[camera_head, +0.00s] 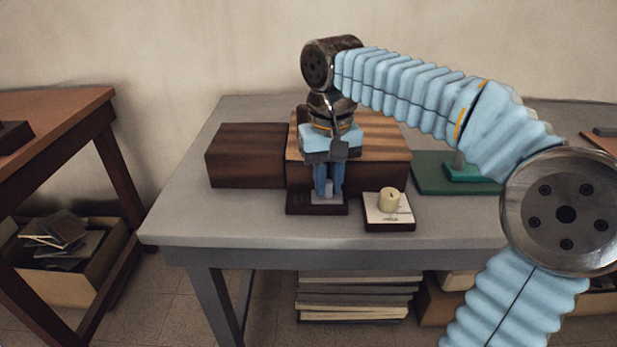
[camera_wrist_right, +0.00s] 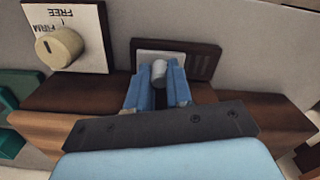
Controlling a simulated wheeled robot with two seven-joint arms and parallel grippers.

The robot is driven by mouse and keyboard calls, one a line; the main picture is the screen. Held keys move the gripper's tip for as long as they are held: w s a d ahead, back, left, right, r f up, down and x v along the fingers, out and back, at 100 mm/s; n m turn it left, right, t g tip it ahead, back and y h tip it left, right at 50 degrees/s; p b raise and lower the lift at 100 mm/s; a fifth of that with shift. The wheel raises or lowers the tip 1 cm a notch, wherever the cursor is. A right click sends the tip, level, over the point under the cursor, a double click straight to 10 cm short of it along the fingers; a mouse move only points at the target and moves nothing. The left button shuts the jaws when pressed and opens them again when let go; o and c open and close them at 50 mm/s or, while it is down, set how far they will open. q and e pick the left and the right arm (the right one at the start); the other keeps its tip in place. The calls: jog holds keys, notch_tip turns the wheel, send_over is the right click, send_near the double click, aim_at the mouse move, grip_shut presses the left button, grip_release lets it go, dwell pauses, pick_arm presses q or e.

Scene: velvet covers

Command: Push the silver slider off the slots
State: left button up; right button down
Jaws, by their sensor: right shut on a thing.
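The silver slider (camera_wrist_right: 146,57) is a pale plate with a short grey cylindrical knob (camera_wrist_right: 159,72). It lies on a dark brown slotted panel, whose bare slots (camera_wrist_right: 203,63) show beside the plate in the right wrist view. In the head view the panel (camera_head: 298,204) lies on the grey table in front of the wooden box. My right gripper (camera_head: 329,190) points down over the slider, and its blue fingers are shut on the knob, one on each side. My left gripper is not in view.
A cream dial knob (camera_head: 388,201) on a plate marked FREE and FIRM stands to the right of the panel. A wooden box (camera_head: 390,145) with a striped top and a darker block (camera_head: 245,155) stand behind. A green base (camera_head: 428,172) is further right. The table's front left (camera_head: 215,228) is clear.

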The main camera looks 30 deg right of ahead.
jog(key=shift+s+d, duration=0.3)
jog(key=shift+d, duration=0.25)
jog(key=c, duration=1)
grip_release()
jog(key=shift+d, duration=0.1)
jog(key=shift+r+p, duration=1.15)
jog(key=shift+r, duration=5.8)
